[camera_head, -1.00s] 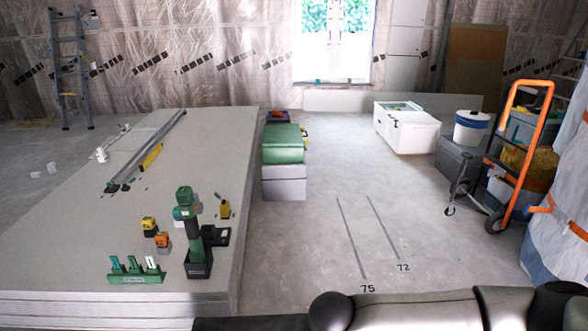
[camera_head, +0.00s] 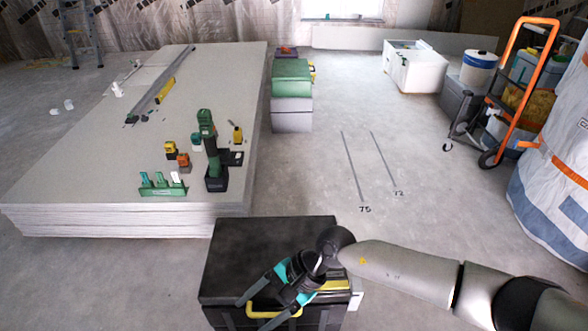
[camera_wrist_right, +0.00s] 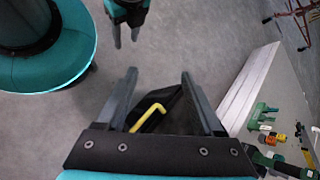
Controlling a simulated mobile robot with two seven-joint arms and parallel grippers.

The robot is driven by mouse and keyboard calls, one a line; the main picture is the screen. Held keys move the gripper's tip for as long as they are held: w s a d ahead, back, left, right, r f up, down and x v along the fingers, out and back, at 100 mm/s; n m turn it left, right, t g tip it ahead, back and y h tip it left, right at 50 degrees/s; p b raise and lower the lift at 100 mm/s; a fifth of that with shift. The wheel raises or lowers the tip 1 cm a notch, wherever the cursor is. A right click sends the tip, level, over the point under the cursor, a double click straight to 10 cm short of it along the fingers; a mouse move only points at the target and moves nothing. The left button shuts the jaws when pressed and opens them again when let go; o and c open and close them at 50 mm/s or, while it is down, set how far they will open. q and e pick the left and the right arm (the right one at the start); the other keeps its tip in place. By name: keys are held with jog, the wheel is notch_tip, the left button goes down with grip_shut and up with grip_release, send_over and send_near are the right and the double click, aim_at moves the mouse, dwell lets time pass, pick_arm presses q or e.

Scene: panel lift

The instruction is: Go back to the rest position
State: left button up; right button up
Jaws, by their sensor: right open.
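My right gripper (camera_head: 256,308) comes in from the right in the head view, above the front of a black box with a yellow handle. In the right wrist view its two fingers (camera_wrist_right: 159,73) are spread apart with nothing held between them. The yellow handle (camera_wrist_right: 148,116) shows beyond and between the fingers; I cannot tell the exact gap. My left gripper (camera_wrist_right: 126,28) shows at the top of the right wrist view, its fingers apart and empty. It is not in the head view.
The black box (camera_head: 262,250) stands on the floor in front of a stack of panels (camera_head: 90,180) carrying tools. A green and grey case stack (camera_head: 291,95) is behind. An orange hand truck (camera_head: 517,75) is at right. Floor around the 75 and 72 marks is clear.

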jog(key=w+d+m+t+y+p, duration=0.1)
jog(key=w+m+t+y+p, duration=0.6)
jog(key=m, duration=1.7)
jog(key=w+d+f+m+t+h+b, duration=0.1)
jog(key=d+f+m+t+h, duration=0.2)
jog(key=d+f+m+h, duration=0.35)
jog(key=w+d+f+m+t+h+b, duration=0.1)
jog(key=d+f+m+t+h+b, duration=0.2)
jog(key=d+m, duration=0.6)
jog(key=s+d+f+m+g+h+p, duration=0.3)
jog(key=s+d+f+m+h, duration=0.2)
jog(key=s+d+f+m, duration=0.5)
pick_arm(q)
jog(key=s+a+f, duration=0.6)
jog(key=s, duration=0.5)
jog(key=shift+a+f+y+p, duration=0.15)
jog(key=shift+a+y+p, duration=0.15)
pick_arm(e)
jog(key=s+d+f+m+g, duration=0.1)
jog(key=s+f+m, duration=0.1)
jog(key=s+m, duration=0.2)
jog(key=s+d+f+m+g+h, duration=0.1)
jog(key=s+m, duration=0.3)
jog(key=s, duration=0.6)
jog(key=s+d+f+m+g, duration=0.1)
jog(key=s+f+m+g, duration=0.2)
jog(key=s, duration=0.4)
jog(key=shift+s+d+f+m, duration=0.2)
jog(key=shift+d+f+m, duration=0.15)
jog(key=shift+m, duration=0.3)
